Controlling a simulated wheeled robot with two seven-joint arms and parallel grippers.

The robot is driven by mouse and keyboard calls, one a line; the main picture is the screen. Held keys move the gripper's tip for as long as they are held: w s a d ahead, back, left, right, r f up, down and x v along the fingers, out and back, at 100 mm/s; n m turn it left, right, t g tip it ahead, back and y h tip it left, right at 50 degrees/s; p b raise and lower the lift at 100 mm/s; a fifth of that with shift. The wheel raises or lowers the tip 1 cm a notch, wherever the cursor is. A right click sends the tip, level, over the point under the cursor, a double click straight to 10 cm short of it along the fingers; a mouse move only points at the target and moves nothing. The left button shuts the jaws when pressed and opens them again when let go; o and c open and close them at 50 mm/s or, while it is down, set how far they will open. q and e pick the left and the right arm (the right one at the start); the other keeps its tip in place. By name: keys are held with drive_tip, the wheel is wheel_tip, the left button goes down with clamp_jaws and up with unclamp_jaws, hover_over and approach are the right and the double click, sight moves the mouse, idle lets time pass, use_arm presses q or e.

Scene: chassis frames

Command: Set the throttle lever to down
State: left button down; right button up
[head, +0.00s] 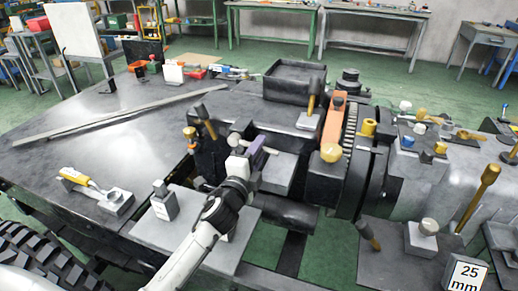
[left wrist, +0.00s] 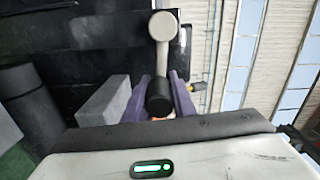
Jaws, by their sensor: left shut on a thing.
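A light grey lever with a round hub and a black knob, taken as the throttle lever (left wrist: 160,55), is in the middle of the left wrist view. Its arm runs from the hub at the top to the knob between my fingers. My left gripper (left wrist: 155,98) has purple fingers on both sides of the knob and is shut on it. In the head view my left gripper (head: 256,152) is at the front of the dark machine block, and part of the lever (head: 238,138) shows beside it. The fingers hide the knob there. My right gripper is not in view.
Another lever with a dark grip (head: 203,115) stands just left of the gripper. An orange bracket (head: 333,122) and a gold knob (head: 330,152) are to the right. A grey block (left wrist: 103,100) is close beside the fingers.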

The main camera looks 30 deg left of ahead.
use_arm(q)
drive_tip(key=c, duration=1.5)
unclamp_jaws()
drive_tip(key=shift+s, duration=0.1)
drive_tip(key=s, duration=0.3)
drive_tip(key=s+d, duration=0.1)
drive_tip(key=s, duration=0.6)
drive_tip(key=shift+d+b, duration=0.3)
drive_tip(key=shift+b, duration=0.05)
drive_tip(key=shift+s, duration=0.1)
